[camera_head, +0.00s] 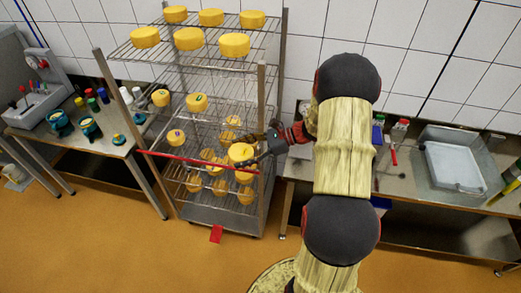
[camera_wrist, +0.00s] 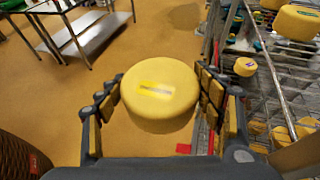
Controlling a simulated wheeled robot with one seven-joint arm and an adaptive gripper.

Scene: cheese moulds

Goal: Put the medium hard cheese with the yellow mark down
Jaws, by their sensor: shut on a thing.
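The medium hard cheese is a round yellow wheel with a yellow mark on its top (camera_wrist: 160,105). My gripper (camera_wrist: 162,88) is shut on it, with one finger on each side. In the wrist view it is over the floor, just left of the rack. In the head view the held cheese (camera_head: 241,152) is at the rack's right front, near the middle shelves. The wire rack (camera_head: 262,95) holds more yellow cheeses on several shelves. The cheese's underside is hidden.
A red bar (camera_head: 195,160) crosses the rack's front. Cheeses (camera_head: 188,39) stand on the top shelf, and two cheeses (camera_head: 197,102) on a lower one.

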